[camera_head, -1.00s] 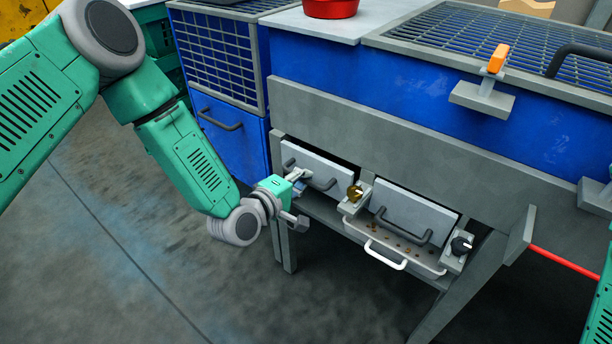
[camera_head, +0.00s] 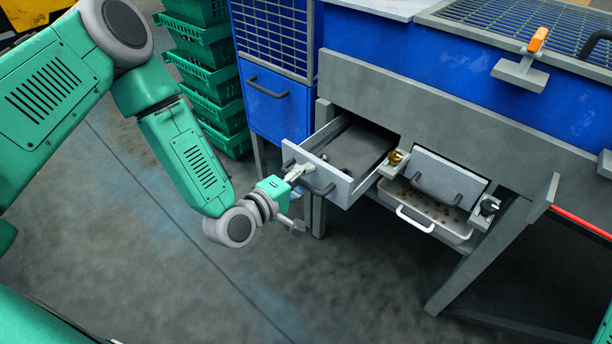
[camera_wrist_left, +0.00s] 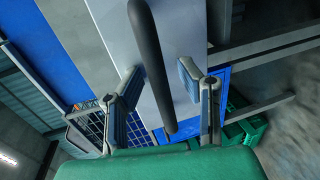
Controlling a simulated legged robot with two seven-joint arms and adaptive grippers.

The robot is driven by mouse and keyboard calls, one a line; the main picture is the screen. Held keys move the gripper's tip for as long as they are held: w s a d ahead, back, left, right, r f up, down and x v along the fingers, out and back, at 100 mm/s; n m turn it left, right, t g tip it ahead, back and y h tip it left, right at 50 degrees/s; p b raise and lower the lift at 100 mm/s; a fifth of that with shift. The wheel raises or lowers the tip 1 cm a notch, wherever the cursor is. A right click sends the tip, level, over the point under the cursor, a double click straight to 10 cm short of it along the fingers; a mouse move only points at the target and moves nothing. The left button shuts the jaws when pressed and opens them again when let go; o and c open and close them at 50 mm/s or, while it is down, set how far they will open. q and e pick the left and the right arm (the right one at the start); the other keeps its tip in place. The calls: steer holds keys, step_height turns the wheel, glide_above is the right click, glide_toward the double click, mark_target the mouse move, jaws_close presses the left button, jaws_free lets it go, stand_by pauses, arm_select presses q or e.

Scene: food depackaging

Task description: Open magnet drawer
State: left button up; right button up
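The magnet drawer (camera_head: 342,188) is a grey drawer pulled out of the grey frame, showing its dark inside. Its dark bar handle (camera_head: 321,190) is on the front panel. My left gripper (camera_head: 297,197) is at this handle, with one finger above and one below it. In the left wrist view, the handle (camera_wrist_left: 152,65) runs between the two spread fingers of my left gripper (camera_wrist_left: 158,85), with gaps visible beside it. My right gripper is not in view.
A second grey panel with a dark handle (camera_head: 437,190) is shut to the right, above a tray with a white handle (camera_head: 414,220). A brass knob (camera_head: 395,157) and a black knob (camera_head: 489,207) flank it. Green crates (camera_head: 215,85) stand behind left. The floor in front is clear.

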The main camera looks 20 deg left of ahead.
arm_select(q)
steer(key=shift+s, duration=0.2)
steer(key=v, duration=1.1)
steer(key=shift+s, duration=0.25)
steer(key=shift+a, duration=0.2)
